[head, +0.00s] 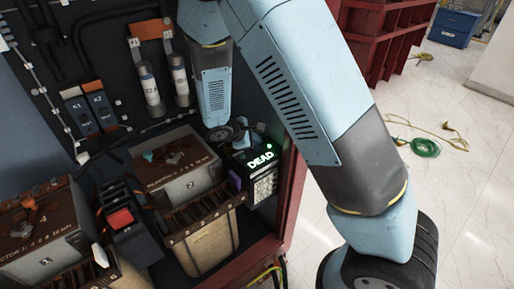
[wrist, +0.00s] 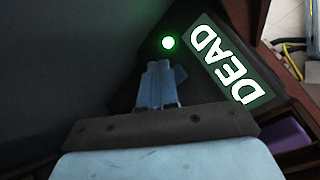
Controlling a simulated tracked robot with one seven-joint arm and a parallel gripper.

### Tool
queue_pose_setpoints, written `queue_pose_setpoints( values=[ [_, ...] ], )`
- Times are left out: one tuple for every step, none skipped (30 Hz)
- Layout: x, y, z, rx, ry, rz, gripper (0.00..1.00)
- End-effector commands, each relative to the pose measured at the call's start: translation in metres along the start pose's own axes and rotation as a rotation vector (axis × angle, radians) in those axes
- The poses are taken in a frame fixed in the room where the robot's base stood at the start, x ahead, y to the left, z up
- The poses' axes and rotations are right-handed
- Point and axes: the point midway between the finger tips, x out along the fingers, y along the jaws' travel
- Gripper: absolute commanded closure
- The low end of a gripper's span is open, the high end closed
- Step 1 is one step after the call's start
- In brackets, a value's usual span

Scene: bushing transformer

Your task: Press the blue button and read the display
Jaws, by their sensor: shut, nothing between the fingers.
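The display (head: 261,160) is lit and reads "DEAD" in white-green letters on a dark device inside the cabinet. The display also shows in the wrist view (wrist: 228,65), tilted, with the same word. A round green light (wrist: 168,42) glows beside it. My gripper (wrist: 160,64) is shut and empty, with its blue fingers over the dark top face of the device, just below the green light in the wrist view. I cannot tell whether the fingertips touch the device. I see no blue button apart from my fingers; it may be hidden under them.
The red cabinet edge (head: 289,195) stands right of the device. Brown-topped boxes (head: 175,167) and a black block with a red button (head: 121,219) stand to the left. Grey cylinders (head: 148,84) hang on the back panel. A green cable coil (head: 425,147) lies on the open floor.

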Motion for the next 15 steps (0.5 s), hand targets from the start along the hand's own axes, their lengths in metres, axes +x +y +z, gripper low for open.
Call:
queue_pose_setpoints(
  values=[
    [0.0,0.0,0.0,0.0,0.0,0.0,1.0],
    [0.0,0.0,0.0,0.0,0.0,0.0,1.0],
    [0.0,0.0,0.0,0.0,0.0,0.0,1.0],
    [0.0,0.0,0.0,0.0,0.0,0.0,1.0],
    [0.0,0.0,0.0,0.0,0.0,0.0,1.0],
    [0.0,0.0,0.0,0.0,0.0,0.0,1.0],
    [0.0,0.0,0.0,0.0,0.0,0.0,1.0],
    [0.0001,0.0,0.0,0.0,0.0,0.0,1.0],
    [0.0003,-0.0002,-0.0001,0.0,0.0,0.0,1.0],
    [0.0005,-0.0004,-0.0003,0.0,0.0,0.0,1.0],
    [0.0009,-0.0007,-0.0006,0.0,0.0,0.0,1.0],
    [0.0015,-0.0013,-0.0011,-0.001,0.0,0.0,1.0],
    [0.0021,-0.0017,-0.0015,-0.001,0.0,0.0,1.0],
    [0.0027,-0.0023,-0.0019,-0.001,0.0,0.0,1.0],
    [0.0036,-0.003,-0.0026,-0.002,-0.001,0.0,1.0]
  ],
)
